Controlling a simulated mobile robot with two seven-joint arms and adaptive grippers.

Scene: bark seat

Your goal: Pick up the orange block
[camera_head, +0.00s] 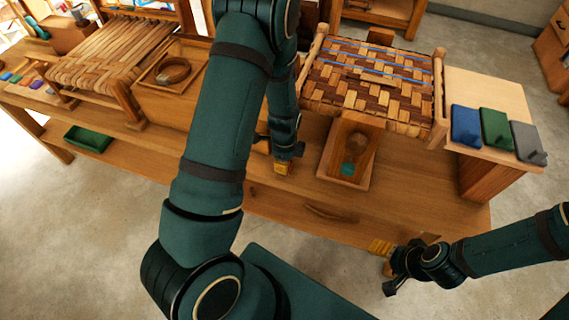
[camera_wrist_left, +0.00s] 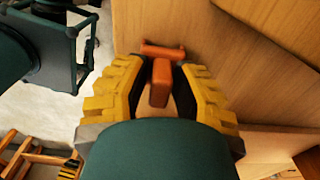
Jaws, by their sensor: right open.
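The orange block (camera_wrist_left: 161,82) shows in the left wrist view, with a plate-like end (camera_wrist_left: 163,50) and a narrower part toward the camera. It lies between the yellow-and-black fingers of my left gripper (camera_wrist_left: 160,75), above or against a wooden surface. I cannot tell whether both fingers touch it. In the head view my left gripper (camera_head: 282,168) is low at the workbench front, and the orange block is not distinguishable there. My right gripper (camera_head: 386,258) is open and empty near the bench's front right edge, far from the block.
The wooden bench (camera_head: 230,195) carries a woven seat (camera_head: 365,85) and a wooden tray (camera_head: 345,165) with a bowl and a green piece. Blue (camera_head: 467,126), green (camera_head: 496,128) and grey (camera_head: 527,142) blocks sit at the right. A green bin (camera_head: 88,138) is at left.

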